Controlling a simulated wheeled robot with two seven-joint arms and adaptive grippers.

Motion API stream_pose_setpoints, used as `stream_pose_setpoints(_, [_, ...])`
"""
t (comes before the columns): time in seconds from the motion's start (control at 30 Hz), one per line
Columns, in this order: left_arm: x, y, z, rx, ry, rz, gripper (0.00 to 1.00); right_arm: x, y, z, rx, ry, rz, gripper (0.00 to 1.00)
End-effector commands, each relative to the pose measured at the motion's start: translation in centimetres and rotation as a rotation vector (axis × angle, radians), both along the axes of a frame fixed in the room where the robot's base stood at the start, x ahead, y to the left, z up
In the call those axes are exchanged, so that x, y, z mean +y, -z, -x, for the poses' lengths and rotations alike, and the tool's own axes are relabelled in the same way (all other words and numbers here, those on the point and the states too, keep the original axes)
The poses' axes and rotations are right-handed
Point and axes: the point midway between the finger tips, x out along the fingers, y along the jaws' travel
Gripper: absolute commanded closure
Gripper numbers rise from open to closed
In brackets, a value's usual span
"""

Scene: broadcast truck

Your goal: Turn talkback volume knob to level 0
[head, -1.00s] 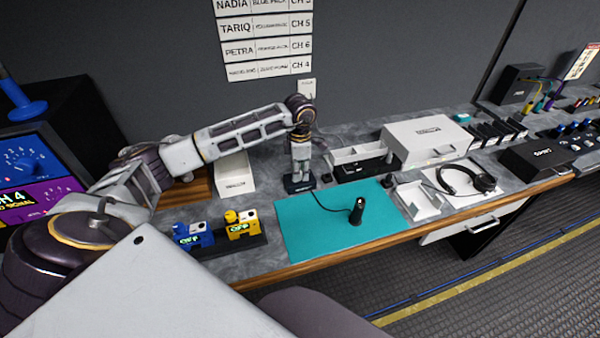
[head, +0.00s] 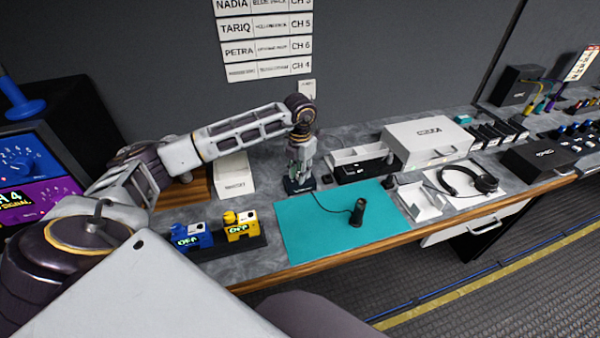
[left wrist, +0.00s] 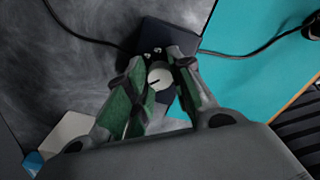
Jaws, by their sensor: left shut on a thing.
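The talkback volume knob (left wrist: 159,78) is a pale round knob with a dark pointer line, on top of a small dark box (left wrist: 160,34) in the left wrist view. In the head view this box (head: 300,187) stands at the back left corner of the teal mat. My left gripper (head: 300,174) points straight down over it. In the left wrist view, the gripper's fingertips (left wrist: 159,72) are closed on the knob from both sides. The scale around the knob cannot be read. My right gripper is not in view.
The teal mat (head: 300,238) holds an upright black handheld device (head: 358,212) with a cable to the box. Blue (head: 190,236) and yellow (head: 241,226) packs stand front left. A white box (head: 234,176) is left of the gripper; an open tray (head: 360,157) is right.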

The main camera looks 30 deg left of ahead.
Motion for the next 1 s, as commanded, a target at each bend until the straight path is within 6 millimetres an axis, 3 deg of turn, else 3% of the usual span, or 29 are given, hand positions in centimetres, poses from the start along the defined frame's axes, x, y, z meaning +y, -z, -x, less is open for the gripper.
stream_pose_setpoints(0.37, [0.1, -0.1, -0.1, -0.003, -0.294, 0.0, 1.0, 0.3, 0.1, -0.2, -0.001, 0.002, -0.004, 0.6])
stream_pose_setpoints(0.73, [0.1, -0.1, -0.1, -0.003, -0.577, 0.0, 1.0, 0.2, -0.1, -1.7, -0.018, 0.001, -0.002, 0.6])
stream_pose_setpoints(1.0, [0.1, -0.1, -0.1, -0.004, -0.721, 0.0, 1.0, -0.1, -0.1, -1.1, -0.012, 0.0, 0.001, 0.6])
